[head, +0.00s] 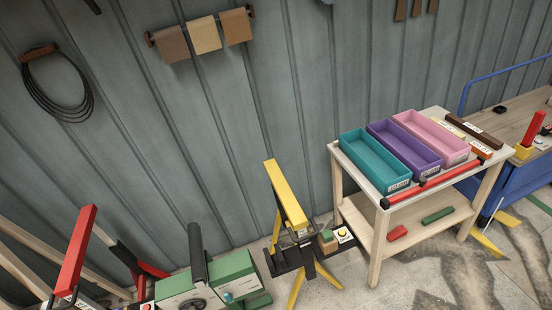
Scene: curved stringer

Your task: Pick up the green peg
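A green peg-like piece (438,215) lies on the lower shelf of a small wooden table (376,250) at the right. It is long and dark green. A shorter red piece (397,233) lies to its left on the same shelf. A small green block (326,235) sits on a low dark stand left of the table; I cannot tell whether it is a peg. My gripper does not show in this view.
Teal (374,162), purple (404,146) and pink (430,137) trays stand on the table top, with a red bar (450,172) along its front. A yellow-topped stand (285,195) and a green machine (215,285) stand left. A blue-framed cart (510,165) is at right.

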